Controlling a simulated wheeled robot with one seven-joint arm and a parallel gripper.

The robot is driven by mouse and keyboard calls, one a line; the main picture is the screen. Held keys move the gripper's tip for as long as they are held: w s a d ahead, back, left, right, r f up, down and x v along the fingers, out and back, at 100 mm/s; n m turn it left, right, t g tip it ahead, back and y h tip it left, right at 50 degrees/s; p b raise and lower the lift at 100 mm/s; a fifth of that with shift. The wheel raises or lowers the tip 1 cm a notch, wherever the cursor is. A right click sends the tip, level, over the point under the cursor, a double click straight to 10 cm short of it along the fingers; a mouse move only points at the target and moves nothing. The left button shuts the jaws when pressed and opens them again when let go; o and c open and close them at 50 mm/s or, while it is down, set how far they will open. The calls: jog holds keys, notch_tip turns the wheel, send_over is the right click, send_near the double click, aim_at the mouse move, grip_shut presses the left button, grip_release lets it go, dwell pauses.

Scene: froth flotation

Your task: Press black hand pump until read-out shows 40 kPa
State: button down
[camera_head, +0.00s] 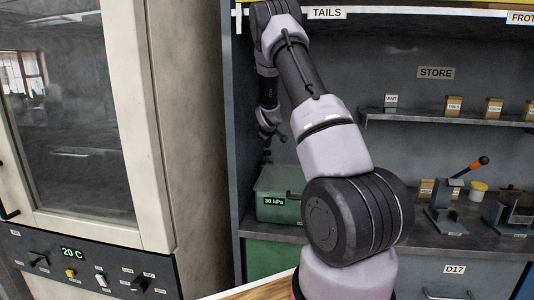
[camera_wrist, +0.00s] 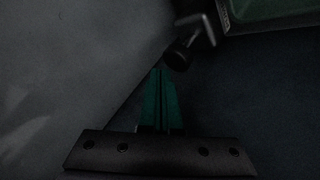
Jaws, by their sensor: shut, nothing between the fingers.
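A green box (camera_head: 278,182) stands on the counter behind my arm. Its small read-out (camera_head: 274,201) seems to show 38 kPa, though the digits are small. My gripper (camera_head: 268,143) points down just above the box in the head view. In the wrist view, my gripper (camera_wrist: 157,72) is shut and empty, its green fingers together. A black knob (camera_wrist: 178,56), apparently the hand pump's, is close to the fingertips at the upper right; I cannot tell whether they touch. Part of the green box (camera_wrist: 270,12) shows at the top right. The pump is hardly distinguishable in the head view.
A pale cabinet wall (camera_head: 190,130) stands close on the left. A shelf (camera_head: 430,122) with small boxes is on the right. A device with an orange-tipped lever (camera_head: 470,167) and a yellow-lidded jar (camera_head: 478,191) stand on the counter right of my arm.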

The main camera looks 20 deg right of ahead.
aim_at(268, 152)
dwell(0.3)
jog(key=shift+f, duration=0.4)
jog(key=shift+f, duration=1.65)
dwell(1.2)
dwell(0.4)
jog(key=shift+r, duration=2.05)
jog(key=shift+r, duration=0.1)
jog(key=shift+r, duration=2.4)
